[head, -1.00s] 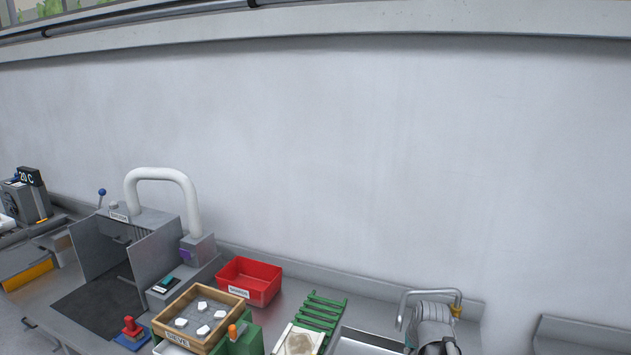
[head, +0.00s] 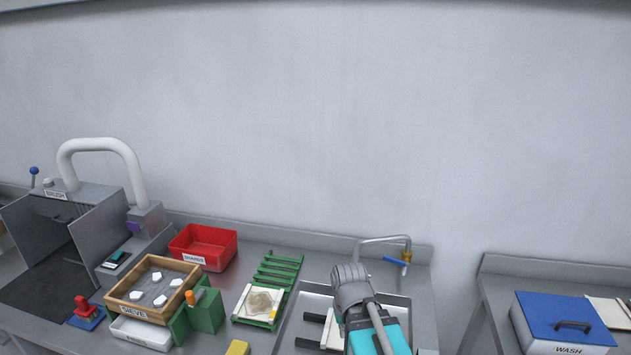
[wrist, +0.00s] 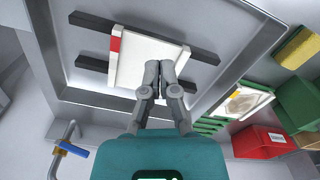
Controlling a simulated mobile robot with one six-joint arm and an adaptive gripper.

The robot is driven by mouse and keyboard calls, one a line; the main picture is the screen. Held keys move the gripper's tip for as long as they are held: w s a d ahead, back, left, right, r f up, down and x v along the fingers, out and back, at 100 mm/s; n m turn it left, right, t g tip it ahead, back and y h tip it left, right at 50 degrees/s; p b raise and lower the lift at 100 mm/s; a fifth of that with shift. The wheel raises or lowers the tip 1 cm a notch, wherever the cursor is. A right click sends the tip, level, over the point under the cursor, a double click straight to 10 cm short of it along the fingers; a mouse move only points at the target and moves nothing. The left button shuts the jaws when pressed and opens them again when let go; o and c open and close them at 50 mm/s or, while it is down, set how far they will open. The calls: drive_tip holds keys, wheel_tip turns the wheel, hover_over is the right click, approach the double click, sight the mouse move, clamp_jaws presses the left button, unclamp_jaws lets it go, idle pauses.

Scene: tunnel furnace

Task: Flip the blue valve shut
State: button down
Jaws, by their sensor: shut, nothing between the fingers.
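The blue valve (head: 395,261) is a small blue lever on the grey tap (head: 385,239) at the back of the sink. In the wrist view the blue valve (wrist: 73,149) is at the lower left, beside the curved spout. My gripper (wrist: 167,66) is shut and empty. In the wrist view its fingers point over a white framed panel (wrist: 125,68) in the sink, well apart from the valve. In the head view my arm is over the sink, left of and nearer than the valve, and I cannot make out the fingertips.
The sink (head: 403,292) holds the panel on dark bars. A green rack (head: 277,272), red bin (head: 203,247) and wooden sieve (head: 153,287) stand to the left. A blue-lidded wash box (head: 565,322) stands on a separate bench at right. The wall is behind the tap.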

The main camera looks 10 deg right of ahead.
drive_tip(key=w+d+r+m+t+p, duration=0.1)
drive_tip(key=w+d+r+m+p, duration=0.1)
drive_tip(key=w+d+r+p, duration=0.4)
drive_tip(key=w+d+r+m+t+p, duration=0.2)
drive_tip(key=w+d+r+p, duration=0.5)
drive_tip(key=w+d, duration=0.9)
drive_tip(key=shift+d+r, duration=0.65)
drive_tip(key=shift+d, duration=0.1)
drive_tip(key=shift+w+f, duration=0.1)
drive_tip(key=shift+w, duration=0.05)
drive_tip(key=b, duration=1)
hover_over(392, 258)
drive_tip(key=f, duration=0.6)
drive_tip(key=s+d+f, duration=0.1)
drive_tip(key=f, duration=0.3)
drive_tip(key=shift+w+a+f+b, duration=0.1)
drive_tip(key=shift+a+f+b, duration=0.15)
drive_tip(key=shift+f+b, duration=0.55)
drive_tip(key=shift+w+a+f+b, duration=0.1)
drive_tip(key=shift+a+f+b, duration=0.1)
drive_tip(key=shift+f+b, duration=0.55)
drive_tip(key=shift+f, duration=0.1)
